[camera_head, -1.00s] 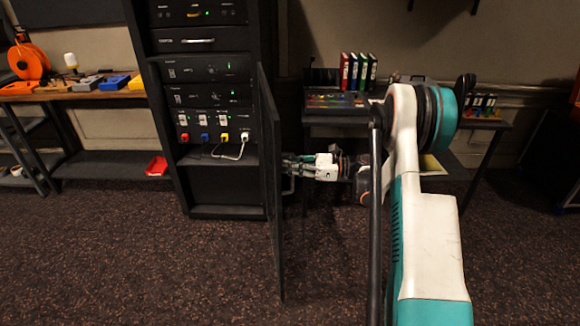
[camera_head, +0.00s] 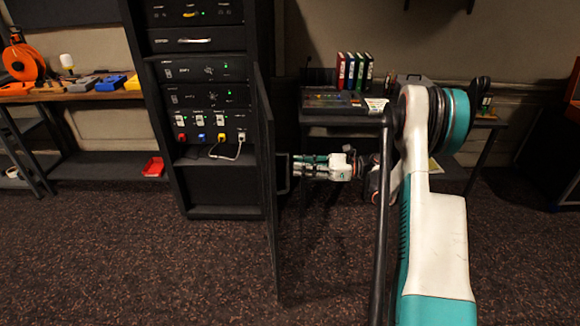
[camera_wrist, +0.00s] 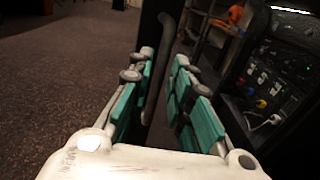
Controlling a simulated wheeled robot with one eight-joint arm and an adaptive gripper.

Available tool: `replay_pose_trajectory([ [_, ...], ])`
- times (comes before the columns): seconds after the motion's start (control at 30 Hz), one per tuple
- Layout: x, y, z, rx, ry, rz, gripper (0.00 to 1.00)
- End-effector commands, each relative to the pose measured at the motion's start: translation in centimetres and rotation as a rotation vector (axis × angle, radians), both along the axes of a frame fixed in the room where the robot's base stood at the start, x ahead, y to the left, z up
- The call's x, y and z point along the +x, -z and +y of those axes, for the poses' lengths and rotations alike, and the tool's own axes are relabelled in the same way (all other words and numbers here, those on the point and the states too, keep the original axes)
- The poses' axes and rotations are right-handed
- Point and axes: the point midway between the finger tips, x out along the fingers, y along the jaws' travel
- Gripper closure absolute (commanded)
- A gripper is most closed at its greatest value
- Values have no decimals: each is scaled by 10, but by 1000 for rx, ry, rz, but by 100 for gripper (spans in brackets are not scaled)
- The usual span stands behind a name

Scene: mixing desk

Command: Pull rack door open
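The rack door (camera_head: 267,190) is a dark panel, seen nearly edge-on in the head view. It stands swung out from the rack (camera_head: 222,212), whose front is exposed. Its dark handle (camera_head: 285,174) is on the right side of the door, facing my gripper (camera_head: 295,166). In the wrist view the handle (camera_wrist: 164,75) is a dark bar seen between the teal fingers of my gripper (camera_wrist: 163,66). The fingers are apart, with visible gaps beside the bar. Whether either fingertip touches it is not clear.
A desk (camera_head: 350,119) with several binders stands behind my arm. The carpet (camera_head: 150,260) before the rack is clear.

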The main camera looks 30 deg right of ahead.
Motion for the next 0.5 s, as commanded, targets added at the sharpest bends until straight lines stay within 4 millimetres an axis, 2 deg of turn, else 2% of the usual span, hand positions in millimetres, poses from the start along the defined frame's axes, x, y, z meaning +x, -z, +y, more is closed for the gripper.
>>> replay_pose_trajectory([
  [0.03, -5, 0, -12, 0, 4, 0, 81],
  [0.23, -23, 0, -42, 0, 2, 1, 81],
  [0.5, -33, 1, -60, 0, 0, 1, 81],
])
